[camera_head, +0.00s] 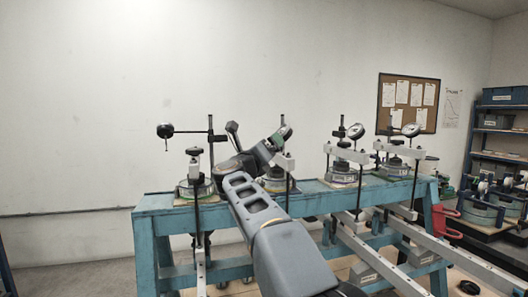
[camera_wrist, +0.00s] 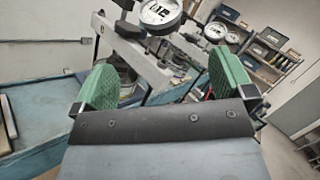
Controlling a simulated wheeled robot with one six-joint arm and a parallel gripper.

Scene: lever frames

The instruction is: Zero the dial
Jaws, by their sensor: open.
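Several round dial gauges stand on posts along the blue bench. In the head view, one dial (camera_head: 284,132) is just beyond my gripper (camera_head: 276,141), partly covered by it; another dial (camera_head: 165,131) is at the far left. Two more dials, a third (camera_head: 355,131) and a fourth (camera_head: 410,130), stand to the right. In the wrist view, a white-faced dial (camera_wrist: 160,12) is ahead of my gripper (camera_wrist: 163,82), cut by the top edge. Its needle reading is too small to tell. My gripper is open, its green pads wide apart, with nothing held between them.
The blue bench (camera_head: 310,203) carries frames with white bars, posts and round bases close around my gripper. Long metal beams (camera_head: 380,262) stick out from its front at right. A shelf rack (camera_head: 500,125) stands at far right. The space above the bench is mostly clear.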

